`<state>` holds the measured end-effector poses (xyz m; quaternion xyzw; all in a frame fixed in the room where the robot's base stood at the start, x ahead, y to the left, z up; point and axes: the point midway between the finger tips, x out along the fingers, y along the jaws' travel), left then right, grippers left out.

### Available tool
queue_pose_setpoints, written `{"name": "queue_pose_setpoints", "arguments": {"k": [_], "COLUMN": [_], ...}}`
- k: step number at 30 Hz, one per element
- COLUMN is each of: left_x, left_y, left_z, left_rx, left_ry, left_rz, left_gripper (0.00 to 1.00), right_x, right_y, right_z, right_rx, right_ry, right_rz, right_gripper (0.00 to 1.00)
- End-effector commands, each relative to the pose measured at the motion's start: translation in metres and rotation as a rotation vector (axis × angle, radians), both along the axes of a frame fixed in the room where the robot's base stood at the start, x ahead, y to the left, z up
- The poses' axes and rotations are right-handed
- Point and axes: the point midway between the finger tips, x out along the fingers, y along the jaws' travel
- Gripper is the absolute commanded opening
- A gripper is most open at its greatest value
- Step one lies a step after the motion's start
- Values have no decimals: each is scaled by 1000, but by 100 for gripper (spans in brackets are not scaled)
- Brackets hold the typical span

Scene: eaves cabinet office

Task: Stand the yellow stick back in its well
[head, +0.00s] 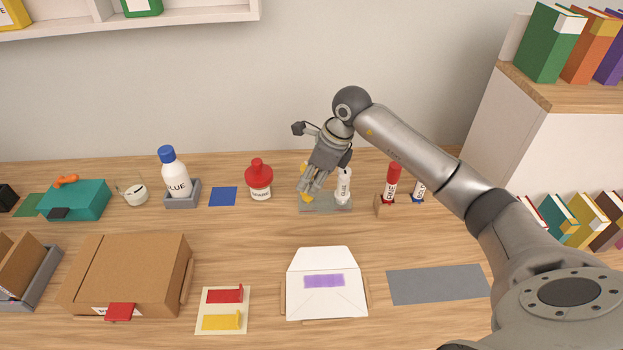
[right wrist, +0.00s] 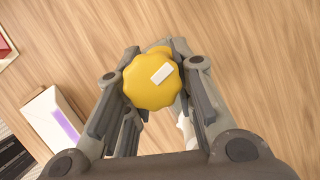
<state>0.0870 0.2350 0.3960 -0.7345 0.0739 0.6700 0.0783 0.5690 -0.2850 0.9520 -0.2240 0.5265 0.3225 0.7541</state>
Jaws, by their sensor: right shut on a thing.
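My right gripper (head: 311,188) is shut on the yellow stick (head: 306,197), over the left part of a grey base (head: 338,208). In the head view the fingers hide much of the stick. In the right wrist view the stick's round scalloped yellow end (right wrist: 150,85), with a small white mark, sits between the fingers. A white glue stick (head: 343,188) stands upright at the right part of the base. I cannot tell whether the yellow stick's lower end is inside a well or just above it. My left gripper is not in view.
A red-capped bottle (head: 259,182) stands left of the base. A holder with a red stick (head: 391,180) and a blue-based one is at right, close to my forearm. A white envelope (head: 325,300) lies in front. The table between base and envelope is clear.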

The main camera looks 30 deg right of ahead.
Motion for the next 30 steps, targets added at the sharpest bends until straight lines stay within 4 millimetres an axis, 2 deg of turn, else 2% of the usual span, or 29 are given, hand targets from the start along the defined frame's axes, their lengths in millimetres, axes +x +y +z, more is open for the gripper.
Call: {"name": "queue_pose_setpoints", "arguments": {"k": [18, 29, 30], "left_x": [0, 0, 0], "left_y": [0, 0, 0], "left_z": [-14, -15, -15], "left_rx": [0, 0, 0], "left_ry": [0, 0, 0], "left_rz": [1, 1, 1], "left_gripper": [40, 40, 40], "right_x": [0, -1, -1], "right_y": [0, 0, 0], "right_z": [-16, -19, -19], "right_rx": [0, 0, 0], "right_ry": [0, 3, 3], "right_rz": [0, 1, 1], "right_gripper": [0, 0, 29]}}
